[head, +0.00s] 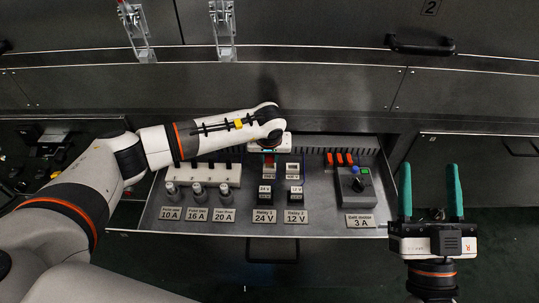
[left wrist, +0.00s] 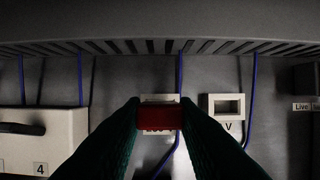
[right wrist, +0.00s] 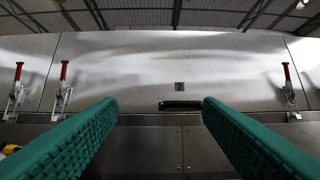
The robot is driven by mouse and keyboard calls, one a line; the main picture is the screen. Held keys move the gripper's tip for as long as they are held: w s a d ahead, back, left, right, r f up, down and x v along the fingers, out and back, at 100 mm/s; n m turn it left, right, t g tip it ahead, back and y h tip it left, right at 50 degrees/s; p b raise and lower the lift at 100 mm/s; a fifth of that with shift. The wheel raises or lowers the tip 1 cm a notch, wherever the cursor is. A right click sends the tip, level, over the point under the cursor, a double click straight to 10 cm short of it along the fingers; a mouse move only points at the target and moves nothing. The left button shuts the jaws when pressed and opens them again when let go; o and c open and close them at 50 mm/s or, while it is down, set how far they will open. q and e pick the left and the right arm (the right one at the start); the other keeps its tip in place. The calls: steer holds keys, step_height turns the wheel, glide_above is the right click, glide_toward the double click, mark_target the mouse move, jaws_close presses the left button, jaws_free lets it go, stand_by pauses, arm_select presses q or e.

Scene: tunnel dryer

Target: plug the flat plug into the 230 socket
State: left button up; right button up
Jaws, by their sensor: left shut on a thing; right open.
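My left gripper (head: 269,156) reaches over the back of the open drawer. In the left wrist view its green fingers are shut on a red plug (left wrist: 160,118). The plug is in front of a pale socket (left wrist: 159,98), which it largely covers along with most of its label. I cannot tell whether the plug touches the socket or is in it. A second pale socket (left wrist: 226,106) with a dark rectangular opening is to the right; only a "V" of its label shows. It also shows in the head view (head: 293,168). My right gripper (head: 429,178) is open and empty, right of the drawer.
The drawer (head: 150,218) also holds relays marked 24 V (head: 264,190) and 12 V (head: 295,190), several grey fuses (head: 198,190) and a switch box (head: 356,187). Blue wires (left wrist: 247,100) run beside the sockets. A slotted duct (left wrist: 160,46) lies behind them.

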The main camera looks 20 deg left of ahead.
arm_select(q)
steer(key=shift+f+b, duration=0.35)
steer(key=shift+f, duration=0.05)
steer(key=shift+f+b, duration=0.3)
steer(key=shift+f, duration=0.1)
arm_select(e)
steer(key=shift+s+d+r+t+y, duration=0.15)
steer(key=shift+s+r+t+y, duration=0.55)
steer(key=shift+s+r+t, duration=0.95)
